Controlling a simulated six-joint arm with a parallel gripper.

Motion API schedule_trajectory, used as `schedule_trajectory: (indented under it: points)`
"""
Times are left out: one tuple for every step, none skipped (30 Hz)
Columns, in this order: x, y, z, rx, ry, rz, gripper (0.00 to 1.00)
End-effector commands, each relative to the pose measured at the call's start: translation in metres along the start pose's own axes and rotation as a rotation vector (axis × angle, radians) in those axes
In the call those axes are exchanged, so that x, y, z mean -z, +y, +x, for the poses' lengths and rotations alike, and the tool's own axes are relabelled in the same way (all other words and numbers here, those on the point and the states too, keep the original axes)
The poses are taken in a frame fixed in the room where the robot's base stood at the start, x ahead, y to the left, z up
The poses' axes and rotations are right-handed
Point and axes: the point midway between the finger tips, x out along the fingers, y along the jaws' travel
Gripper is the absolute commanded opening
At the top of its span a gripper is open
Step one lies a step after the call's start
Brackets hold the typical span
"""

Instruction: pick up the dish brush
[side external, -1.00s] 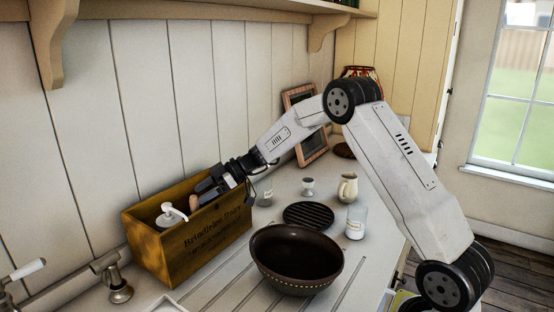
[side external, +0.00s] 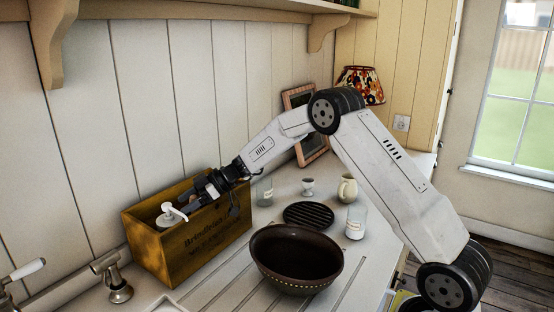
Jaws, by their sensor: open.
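A wooden crate (side external: 190,253) with dark lettering stands against the panelled wall. A white pump dispenser (side external: 168,214) sticks up from its left part. My gripper (side external: 205,202) is open at the crate's right part, with its fingers around the height of the rim. I cannot make out the dish brush. The gripper covers the crate's right part, and the front wall hides its lower inside. I cannot tell whether the fingers touch anything there.
A dark bowl (side external: 297,262) stands right of the crate. Behind it are a black ribbed round mat (side external: 308,215), a glass (side external: 355,223), a cream jug (side external: 347,188) and a small cup (side external: 307,187). Another glass (side external: 264,190) stands near the gripper. A tap (side external: 118,286) is left.

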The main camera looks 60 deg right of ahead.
Motion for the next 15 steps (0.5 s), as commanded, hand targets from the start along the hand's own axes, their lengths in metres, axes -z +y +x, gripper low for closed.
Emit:
schedule_trajectory:
  points:
    - [0.0001, 0.0000, -0.0001, 0.000, 0.000, 0.000, 0.77]
    - [0.0000, 0.0000, -0.0001, 0.000, 0.000, 0.000, 0.77]
    - [0.0001, 0.0000, -0.0001, 0.000, 0.000, 0.000, 0.67]
    - [0.0001, 0.0000, -0.0002, 0.000, 0.000, 0.000, 0.57]
    - [0.0001, 0.0000, -0.0002, 0.000, 0.000, 0.000, 0.48]
    - [0.0001, 0.0000, -0.0002, 0.000, 0.000, 0.000, 0.35]
    - [0.0001, 0.0000, -0.0002, 0.000, 0.000, 0.000, 0.26]
    - [0.0001, 0.0000, -0.0002, 0.000, 0.000, 0.000, 0.16]
    - [0.0001, 0.0000, -0.0002, 0.000, 0.000, 0.000, 0.03]
    - [0.0001, 0.0000, -0.0002, 0.000, 0.000, 0.000, 0.00]
    - [0.0001, 0.0000, -0.0002, 0.000, 0.000, 0.000, 0.00]
    - [0.0001, 0.0000, -0.0002, 0.000, 0.000, 0.000, 0.00]
    - [0.0001, 0.0000, -0.0002, 0.000, 0.000, 0.000, 0.00]
    - [0.0001, 0.0000, -0.0002, 0.000, 0.000, 0.000, 0.00]
    - [0.0000, 0.0000, -0.0002, 0.000, 0.000, 0.000, 0.00]
